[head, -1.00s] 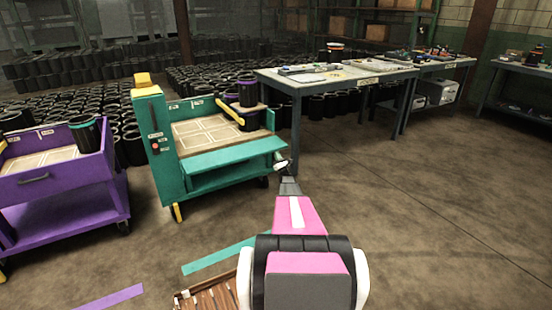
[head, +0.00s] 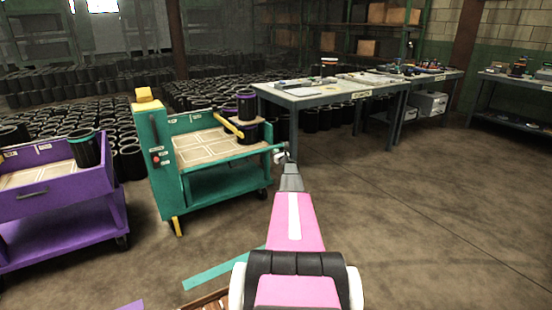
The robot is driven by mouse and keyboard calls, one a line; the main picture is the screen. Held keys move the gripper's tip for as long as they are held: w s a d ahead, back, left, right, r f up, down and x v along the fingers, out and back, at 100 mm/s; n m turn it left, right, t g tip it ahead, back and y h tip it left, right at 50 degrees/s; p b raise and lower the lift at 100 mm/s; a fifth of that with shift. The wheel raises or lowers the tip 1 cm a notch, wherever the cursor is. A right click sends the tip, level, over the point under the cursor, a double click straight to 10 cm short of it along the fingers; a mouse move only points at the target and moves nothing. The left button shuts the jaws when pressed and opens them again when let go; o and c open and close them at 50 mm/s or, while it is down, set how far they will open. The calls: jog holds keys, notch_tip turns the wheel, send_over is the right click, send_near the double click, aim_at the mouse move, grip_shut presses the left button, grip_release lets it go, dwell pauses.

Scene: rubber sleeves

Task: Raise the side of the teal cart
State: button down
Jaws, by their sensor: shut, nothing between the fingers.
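The teal cart (head: 160,165) stands left of centre, with a tan deck, a tall end panel and a lower shelf. Its near side (head: 235,159) shows only as a narrow teal strip along the deck's front edge; its exact angle is hard to tell. A yellow bar (head: 229,125) slants above the deck, overlapping the black sleeves (head: 247,115) at the cart's far right corner. My gripper (head: 281,154) is shut and empty at the right end of the near side. Whether it touches the cart cannot be told.
A purple cart (head: 62,200) with a sleeve on it stands at left. A grey workbench (head: 330,91) stands close behind and right of the teal cart. Many black sleeves fill the floor behind. The floor at right is open. Teal tape (head: 222,268) marks the floor in front.

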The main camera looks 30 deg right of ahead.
jog(key=shift+w+a+r+g, duration=0.1)
jog(key=shift+w+r+g, duration=0.5)
jog(key=shift+r, duration=0.3)
jog(key=shift+w+d+r+g, duration=0.1)
jog(key=shift+w+r+g, duration=0.45)
jog(key=shift+r, duration=0.3)
jog(key=shift+w+a+r+g, duration=0.1)
jog(key=shift+w+r+g, duration=0.35)
jog(key=shift+w+r, duration=0.8)
jog(key=shift+r, duration=0.25)
jog(key=w+r, duration=0.4)
jog(key=w, duration=0.5)
jog(key=shift+w+a+r, duration=0.15)
jog(key=shift+w+r, duration=0.1)
jog(key=shift+r, duration=0.1)
jog(key=shift+w, duration=0.1)
